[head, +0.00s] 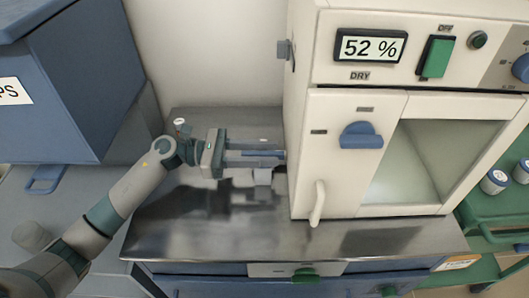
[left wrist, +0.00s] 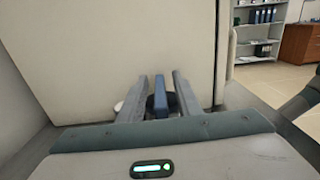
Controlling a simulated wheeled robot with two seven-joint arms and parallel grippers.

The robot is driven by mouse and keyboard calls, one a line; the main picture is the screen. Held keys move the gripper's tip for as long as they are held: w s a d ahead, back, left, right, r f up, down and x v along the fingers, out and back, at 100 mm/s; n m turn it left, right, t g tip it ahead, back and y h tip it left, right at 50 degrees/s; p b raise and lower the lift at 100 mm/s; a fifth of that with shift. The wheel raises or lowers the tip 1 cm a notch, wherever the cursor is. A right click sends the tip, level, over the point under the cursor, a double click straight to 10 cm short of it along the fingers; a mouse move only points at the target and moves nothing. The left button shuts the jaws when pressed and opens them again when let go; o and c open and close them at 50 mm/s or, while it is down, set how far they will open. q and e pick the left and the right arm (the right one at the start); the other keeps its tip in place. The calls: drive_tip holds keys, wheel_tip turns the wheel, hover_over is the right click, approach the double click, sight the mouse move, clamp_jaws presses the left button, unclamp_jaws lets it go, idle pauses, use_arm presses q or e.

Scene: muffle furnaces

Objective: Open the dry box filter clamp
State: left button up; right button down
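The dry box (head: 306,150) is a cream cabinet with a "52 %" display, standing on a steel-topped bench. A blue lever (head: 262,154), which looks like the filter clamp, sticks out low on its left side. The lever also shows in the left wrist view (left wrist: 161,98), upright in front of the cream wall (left wrist: 130,40). My left gripper (head: 279,155) reaches in from the left with its fingers on either side of the lever. In the left wrist view my left gripper (left wrist: 160,77) is open, with narrow gaps beside the lever. My right gripper is out of view.
A light grey block (head: 263,177) sits just below my left fingers. A blue cabinet (head: 75,85) stands to the left. The dry box has a blue knob (head: 361,135) and a white handle (head: 318,204) in front. The steel bench top (head: 190,225) is clear in front of my gripper.

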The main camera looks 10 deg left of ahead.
use_arm(q)
drive_tip(key=shift+a, duration=0.15)
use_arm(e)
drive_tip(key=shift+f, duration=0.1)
